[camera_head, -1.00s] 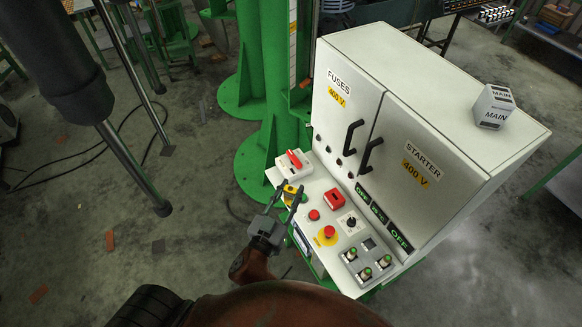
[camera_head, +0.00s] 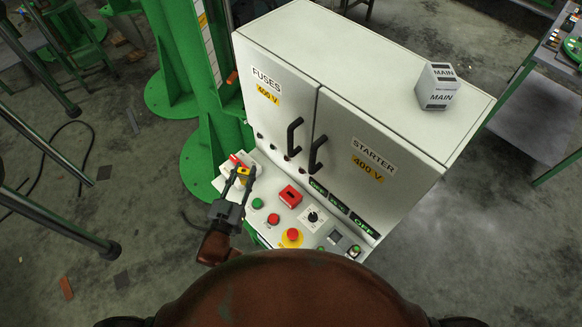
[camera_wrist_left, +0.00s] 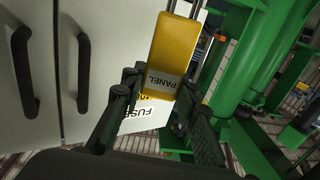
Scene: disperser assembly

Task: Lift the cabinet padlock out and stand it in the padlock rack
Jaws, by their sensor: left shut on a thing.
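In the left wrist view the padlock (camera_wrist_left: 172,52) shows large, with a white PANEL label and grey metal shackle bars running out of the top of the picture. The left gripper's fingers (camera_wrist_left: 160,92) are shut on its lower, labelled end. Whether the padlock still touches the panel cannot be told. My right gripper is not in view. I cannot make out a padlock rack.
The white cabinet (camera_head: 400,70) with two black handles (camera_head: 316,155) stands behind the panel. A MAIN box (camera_head: 437,86) sits on its top. A red switch (camera_head: 237,159), a red block (camera_head: 290,196) and several buttons crowd the panel. A green column (camera_head: 208,150) stands at the left.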

